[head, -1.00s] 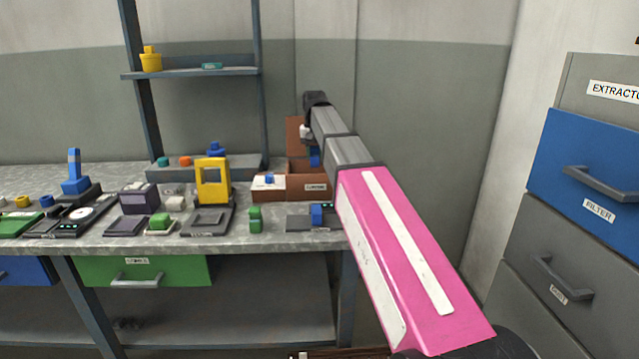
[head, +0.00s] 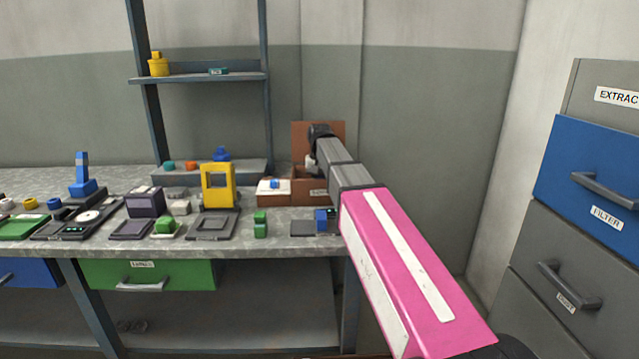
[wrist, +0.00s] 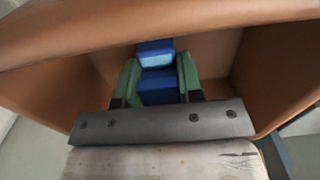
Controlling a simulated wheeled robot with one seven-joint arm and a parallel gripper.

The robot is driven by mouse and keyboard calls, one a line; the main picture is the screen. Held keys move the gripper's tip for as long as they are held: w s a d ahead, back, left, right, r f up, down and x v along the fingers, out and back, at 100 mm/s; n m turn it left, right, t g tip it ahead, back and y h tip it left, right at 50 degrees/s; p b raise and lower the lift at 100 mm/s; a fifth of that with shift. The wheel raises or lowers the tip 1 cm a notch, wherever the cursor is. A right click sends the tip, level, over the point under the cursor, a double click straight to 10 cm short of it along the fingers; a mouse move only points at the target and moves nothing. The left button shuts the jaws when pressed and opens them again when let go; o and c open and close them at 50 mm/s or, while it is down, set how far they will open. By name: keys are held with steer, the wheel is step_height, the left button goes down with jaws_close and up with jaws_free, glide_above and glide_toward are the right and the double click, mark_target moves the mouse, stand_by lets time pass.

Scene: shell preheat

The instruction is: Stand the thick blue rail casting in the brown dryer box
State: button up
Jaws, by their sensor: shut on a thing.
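The brown dryer box (head: 309,192) stands at the right end of the bench, its lid raised behind it. In the wrist view, the box's brown walls (wrist: 205,58) surround my gripper (wrist: 156,75). Its green fingers are shut on the blue rail casting (wrist: 157,88), with one finger on each side. The casting is inside the box opening; I cannot tell whether it touches the floor. In the head view, my arm's end is over the box, and the fingers and casting are hidden.
Another blue part (head: 321,220) sits on a dark pad in front of the box. A white-topped block (head: 268,190) adjoins the box's left side. A green part (head: 260,224) and a yellow frame (head: 218,183) stand further left. Drawers (head: 590,180) rise at the right.

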mark_target(320, 177)
steer(key=shift+f, duration=0.15)
steer(key=o, duration=1)
step_height(320, 177, up, 12)
steer(key=shift+r, duration=0.2)
